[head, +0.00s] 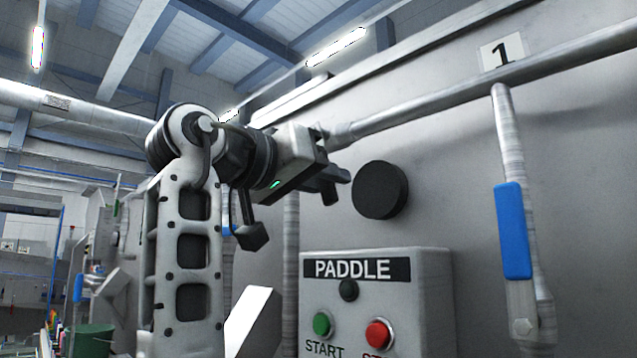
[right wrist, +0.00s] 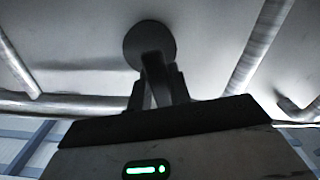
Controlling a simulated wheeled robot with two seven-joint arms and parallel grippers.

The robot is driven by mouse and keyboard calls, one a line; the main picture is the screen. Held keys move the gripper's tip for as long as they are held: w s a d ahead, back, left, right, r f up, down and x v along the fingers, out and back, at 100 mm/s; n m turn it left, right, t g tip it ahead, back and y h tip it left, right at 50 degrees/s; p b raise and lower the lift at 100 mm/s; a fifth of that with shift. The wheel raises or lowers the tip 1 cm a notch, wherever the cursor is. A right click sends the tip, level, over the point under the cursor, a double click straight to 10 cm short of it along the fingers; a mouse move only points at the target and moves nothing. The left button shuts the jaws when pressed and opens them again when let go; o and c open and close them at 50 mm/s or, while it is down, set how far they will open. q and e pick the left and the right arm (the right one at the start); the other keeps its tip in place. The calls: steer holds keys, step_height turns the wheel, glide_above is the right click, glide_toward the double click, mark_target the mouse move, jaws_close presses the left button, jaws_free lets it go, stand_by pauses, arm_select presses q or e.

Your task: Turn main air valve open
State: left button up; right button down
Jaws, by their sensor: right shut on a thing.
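A round black disc (head: 380,190) sits on the grey panel wall. In the right wrist view the disc (right wrist: 149,36) is straight ahead, with a dark bar (right wrist: 154,66) in front of it. My right gripper (head: 337,180) is beside the disc's left in the head view. Its fingers (right wrist: 157,88) are shut on the dark bar, which appears to be the valve's handle. How the bar joins the disc is hard to make out, dark on dark. No label on the valve is readable. My left gripper is not in view.
Below is a PADDLE control box (head: 375,300) with a green button (head: 322,324) and a red button (head: 379,334). A pipe (head: 440,99) runs above. A blue-handled lever (head: 513,232) hangs on the right, under a sign marked 1 (head: 502,52).

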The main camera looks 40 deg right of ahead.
steer(key=shift+s+d+r+n, duration=0.1)
steer(key=shift+s+r+n, duration=0.25)
steer(key=shift+s+n, duration=0.5)
steer(key=shift+s+r+n, duration=0.3)
steer(key=shift+s+n, duration=0.15)
steer(key=shift+n, duration=0.7)
steer(key=c, duration=1.3)
jaws_free()
steer(key=a, duration=0.5)
steer(key=s+a, duration=0.1)
steer(key=a, duration=1)
steer(key=shift+s+b, duration=0.15)
steer(key=shift+b, duration=0.15)
steer(key=shift+c, duration=0.2)
